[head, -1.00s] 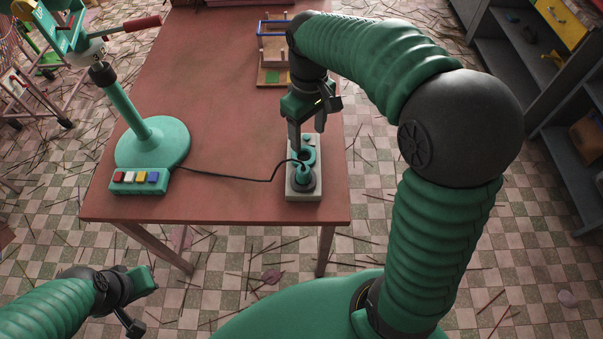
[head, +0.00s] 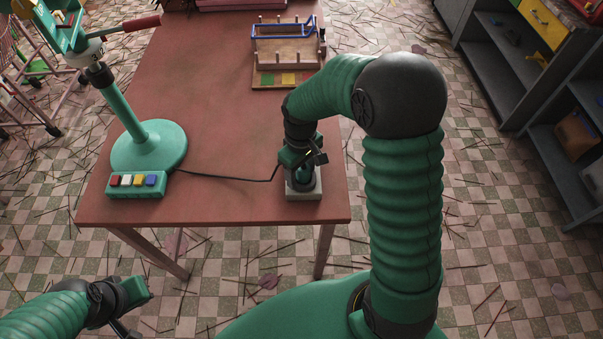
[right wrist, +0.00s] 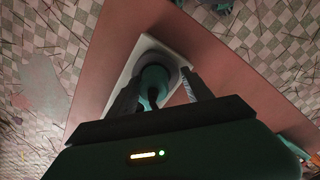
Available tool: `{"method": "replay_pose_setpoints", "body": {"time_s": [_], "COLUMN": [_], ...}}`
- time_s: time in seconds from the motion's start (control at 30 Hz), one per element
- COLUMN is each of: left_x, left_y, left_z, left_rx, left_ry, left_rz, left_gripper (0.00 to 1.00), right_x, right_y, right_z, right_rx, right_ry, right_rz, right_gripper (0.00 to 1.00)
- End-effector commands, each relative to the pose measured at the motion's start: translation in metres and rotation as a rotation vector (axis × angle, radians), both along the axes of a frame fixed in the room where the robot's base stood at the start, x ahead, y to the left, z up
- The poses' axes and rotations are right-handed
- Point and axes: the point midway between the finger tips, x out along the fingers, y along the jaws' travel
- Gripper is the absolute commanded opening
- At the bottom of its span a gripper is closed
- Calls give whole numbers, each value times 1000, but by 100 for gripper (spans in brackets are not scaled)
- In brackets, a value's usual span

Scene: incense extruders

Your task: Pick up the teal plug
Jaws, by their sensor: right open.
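The teal plug (head: 305,173) sits in a dark round socket on a pale block (head: 303,195) near the table's front right corner. A black cable runs from it to the left. My right gripper (head: 304,177) is low over the plug and hides much of it. In the right wrist view the plug (right wrist: 154,82) shows between the two spread fingers of the right gripper (right wrist: 163,80); contact cannot be made out. My left gripper (head: 133,307) is at the lower left, away from the table; its fingertips are partly cut off.
A teal button box (head: 137,186) with coloured buttons and a round-based teal stand (head: 150,148) are at the table's left. A wooden rack with a blue bar (head: 284,48) is at the back right. The middle of the red table (head: 215,100) is clear.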

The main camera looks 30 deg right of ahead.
Motion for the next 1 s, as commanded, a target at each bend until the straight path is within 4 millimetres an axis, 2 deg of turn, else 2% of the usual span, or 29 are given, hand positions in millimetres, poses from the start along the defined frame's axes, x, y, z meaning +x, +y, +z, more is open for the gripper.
{"method": "replay_pose_setpoints", "body": {"time_s": [0.1, 0.53, 0.83, 1.0], "left_x": [0, 0, 0, 0], "left_y": [0, 0, 0, 0], "left_z": [0, 0, 0, 1], "left_rx": [0, 0, 0, 0], "left_ry": [0, 0, 0, 0], "left_rz": [0, -1, 0, 0], "left_gripper": [0, 0, 0, 0], "right_x": [0, 0, 0, 1], "right_y": [-3, -3, -3, -3], "right_z": [0, -1, 1, 12], "right_rx": [2, 1, 2, 2], "right_ry": [-1, 1, 0, -3], "right_rz": [-2, -3, -2, -2], "right_gripper": [56, 0, 0, 0]}}
